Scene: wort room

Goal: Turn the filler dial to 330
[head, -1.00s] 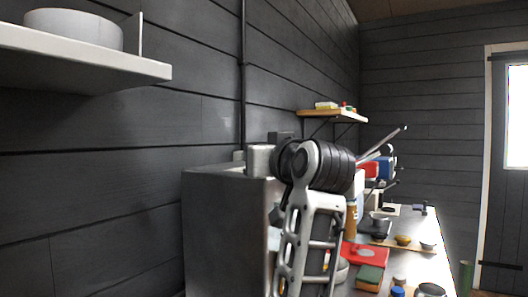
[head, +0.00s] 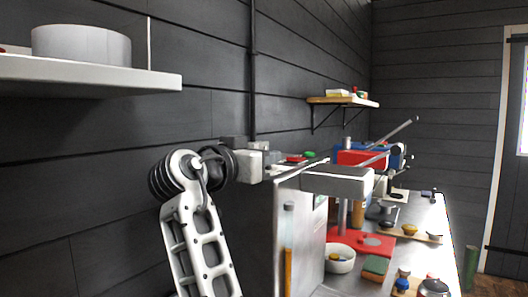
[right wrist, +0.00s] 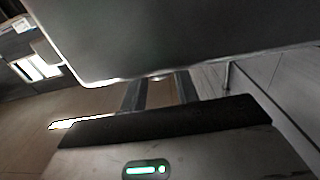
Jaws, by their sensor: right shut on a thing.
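In the right wrist view, my right gripper (right wrist: 158,92) shows as two dark fingers reaching under a large grey housing (right wrist: 190,35). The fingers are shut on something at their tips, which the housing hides. In the head view, one of my arms, with a white lattice link and a black ringed joint, stands left of a steel-sided cabinet (head: 300,235). A grey box-shaped head (head: 338,181) juts out at the cabinet's upper right. I cannot make out the filler dial or a number in either view. My left gripper is not in view.
A bench right of the cabinet holds a red board (head: 374,243), a white bowl (head: 340,263), a green-topped sponge (head: 376,264) and small jars. A wall shelf (head: 90,74) with a pale round vessel (head: 82,43) hangs at the upper left.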

